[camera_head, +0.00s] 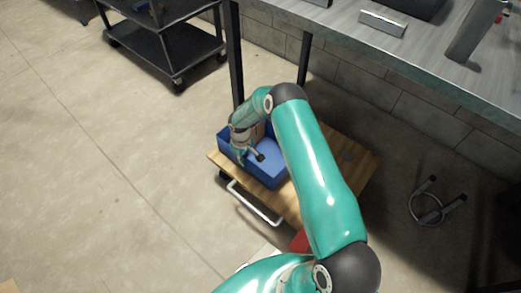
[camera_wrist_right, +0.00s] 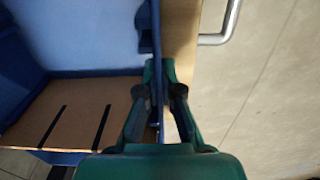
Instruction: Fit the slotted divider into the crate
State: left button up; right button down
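The blue crate (camera_head: 268,176) stands on a wooden cart top. My right gripper (camera_head: 251,158) is over its left side. In the right wrist view, the gripper's fingers (camera_wrist_right: 160,88) are apart, one on each side of the crate's blue wall (camera_wrist_right: 156,35). I cannot tell whether either finger touches the wall. The brown slotted divider (camera_wrist_right: 85,90), with dark parallel slots, shows at the left of the wrist view by the crate's end. In the head view, a brown patch of it (camera_head: 258,132) shows behind my wrist; the rest is hidden. My left gripper is not in view.
The wooden cart (camera_head: 352,158) has a white handle (camera_head: 254,204) at its front. A grey workbench (camera_head: 345,28) stands behind, its legs close to the crate. A black trolley (camera_head: 165,45) is at the back left.

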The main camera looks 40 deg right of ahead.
jog(key=shift+r, duration=0.15)
notch_tip(320, 180, up, 20)
jog(key=p, duration=0.5)
jog(key=w+a+r+n, duration=0.1)
jog(key=a+r, duration=1.5)
jog(key=a, duration=0.2)
jog(key=s+r+m+p, duration=0.2)
jog(key=s+r+p, duration=0.2)
jog(key=r+p, duration=1.2)
jog(key=p, duration=0.9)
jog(key=shift+s+r+p, duration=0.2)
jog(key=shift+r+p, duration=0.15)
